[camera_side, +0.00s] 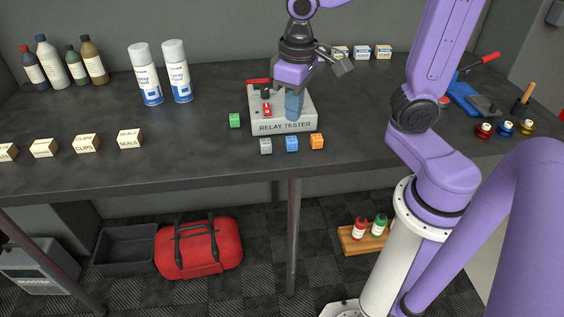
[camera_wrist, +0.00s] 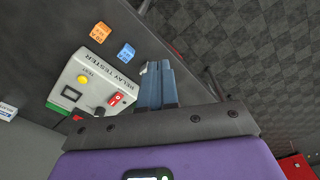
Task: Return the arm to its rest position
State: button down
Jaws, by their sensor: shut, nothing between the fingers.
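My purple arm reaches over the dark workbench (camera_side: 210,125). My gripper (camera_side: 294,115) points down with its blue-grey fingers in front of the relay tester (camera_side: 288,127) in the side view. In the wrist view my gripper (camera_wrist: 155,68) has its two fingers together, with nothing seen between them. The relay tester (camera_wrist: 84,82) lies to the left of the fingers there, with a red switch and a yellow test button. I cannot tell whether the fingertips touch the tester.
Green (camera_side: 235,120), grey (camera_side: 266,146), blue (camera_side: 292,144) and orange (camera_side: 317,142) relay cubes lie around the tester. Spray cans (camera_side: 146,74) and bottles stand at the back left. Small labelled boxes (camera_side: 87,143) sit front left. A blue tool (camera_side: 467,98) and small jars are at the right.

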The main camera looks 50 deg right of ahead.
jog(key=s+f+n, duration=0.4)
jog(key=s+n, duration=0.6)
jog(key=s, duration=0.4)
jog(key=shift+s+d, duration=0.2)
jog(key=shift+s, duration=0.05)
